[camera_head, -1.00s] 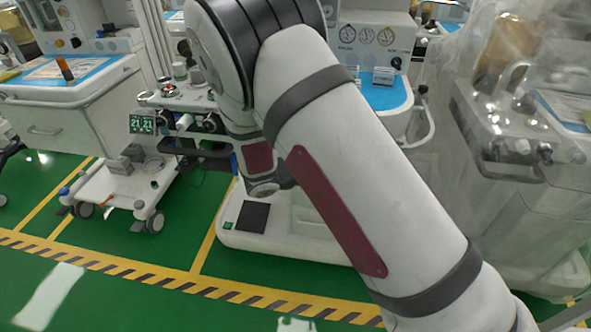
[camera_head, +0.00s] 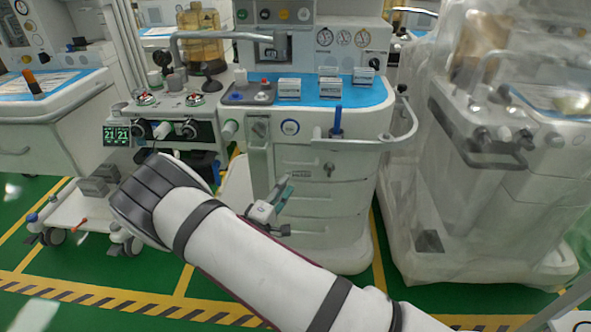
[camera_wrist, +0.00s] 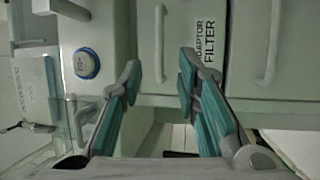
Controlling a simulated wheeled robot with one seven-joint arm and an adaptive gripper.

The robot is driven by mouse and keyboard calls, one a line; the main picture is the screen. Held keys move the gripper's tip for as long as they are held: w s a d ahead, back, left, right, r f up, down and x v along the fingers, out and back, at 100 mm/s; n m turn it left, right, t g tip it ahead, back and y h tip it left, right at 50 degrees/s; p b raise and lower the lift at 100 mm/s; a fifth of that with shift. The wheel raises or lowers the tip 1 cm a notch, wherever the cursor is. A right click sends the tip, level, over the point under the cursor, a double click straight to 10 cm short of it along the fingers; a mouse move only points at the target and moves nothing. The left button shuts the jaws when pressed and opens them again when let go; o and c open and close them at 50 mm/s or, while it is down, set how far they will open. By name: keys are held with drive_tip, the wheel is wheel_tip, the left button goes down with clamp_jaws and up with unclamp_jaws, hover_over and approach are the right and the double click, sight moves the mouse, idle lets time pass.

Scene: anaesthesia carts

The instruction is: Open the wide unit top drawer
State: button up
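The wide unit (camera_head: 345,225) stands in the middle of the head view, with a stack of pale drawer fronts below its blue-topped work surface. Its top drawer front (camera_head: 305,156) looks shut. In the wrist view the unit appears turned sideways; the top drawer front (camera_wrist: 146,20) has a pale bar handle (camera_wrist: 159,45). My gripper (camera_wrist: 160,71) is open and empty, with its teal fingers spread to either side of the line of that handle. It also shows in the head view (camera_head: 288,188), before the drawers. Contact with the handle cannot be told.
A blue-ringed knob (camera_wrist: 86,64) is beside my left finger in the wrist view. A plastic-covered cart (camera_head: 480,200) stands at right, and another cart (camera_head: 50,130) at left. Green floor is clear in front.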

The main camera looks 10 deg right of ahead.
sight(297, 167)
drive_tip(key=b+x, duration=0.1)
drive_tip(key=x, duration=0.7)
drive_tip(key=shift+w+d, duration=0.2)
drive_tip(key=shift+d, duration=0.05)
clamp_jaws()
